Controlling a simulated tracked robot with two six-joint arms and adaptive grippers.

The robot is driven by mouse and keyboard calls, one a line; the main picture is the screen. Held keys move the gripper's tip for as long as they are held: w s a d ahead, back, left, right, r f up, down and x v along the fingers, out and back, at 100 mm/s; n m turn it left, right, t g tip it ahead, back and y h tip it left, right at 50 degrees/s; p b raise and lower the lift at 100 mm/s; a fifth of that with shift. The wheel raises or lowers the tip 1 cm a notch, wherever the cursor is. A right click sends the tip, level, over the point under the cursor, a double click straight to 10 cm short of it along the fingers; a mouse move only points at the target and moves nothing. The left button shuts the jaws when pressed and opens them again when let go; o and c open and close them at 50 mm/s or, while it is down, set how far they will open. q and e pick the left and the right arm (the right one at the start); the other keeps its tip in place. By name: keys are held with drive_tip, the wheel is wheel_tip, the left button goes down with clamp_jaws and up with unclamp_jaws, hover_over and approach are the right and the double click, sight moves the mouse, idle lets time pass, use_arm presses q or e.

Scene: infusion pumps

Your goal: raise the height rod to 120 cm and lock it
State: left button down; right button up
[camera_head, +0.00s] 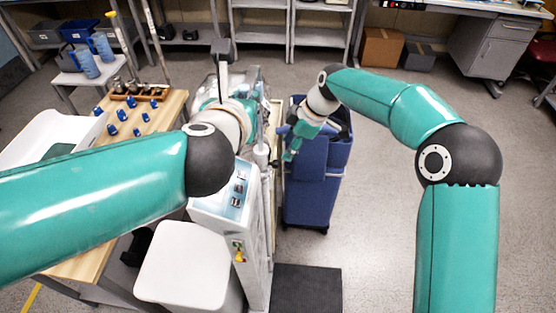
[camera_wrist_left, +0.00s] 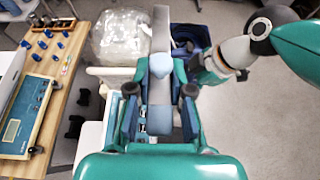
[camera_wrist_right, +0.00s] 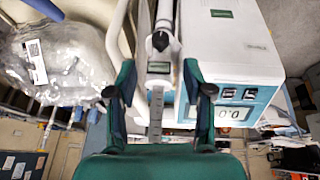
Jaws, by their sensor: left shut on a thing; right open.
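The height rod (camera_wrist_right: 156,112), a pale bar with scale marks, stands between my right fingers in the right wrist view. A black knob (camera_wrist_right: 160,42) and a small dark window (camera_wrist_right: 159,67) sit on its column. My right gripper (camera_wrist_right: 165,88) is open around the rod, apart from the knob. In the head view my right gripper (camera_head: 291,152) points at the column from the right. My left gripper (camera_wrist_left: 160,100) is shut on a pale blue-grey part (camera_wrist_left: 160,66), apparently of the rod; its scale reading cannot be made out. In the head view my left wrist hides those fingers.
A white device with a blue panel (camera_wrist_right: 232,102) stands beside the column. A clear bag (camera_wrist_right: 62,62) hangs on the other side. A blue bin (camera_head: 308,190) is right of the column. A wooden table (camera_head: 160,112) with blue pieces is left. Floor at right is open.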

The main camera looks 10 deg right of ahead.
sight(276, 164)
drive_tip(key=x, duration=0.8)
drive_tip(key=shift+f, duration=0.1)
clamp_jaws()
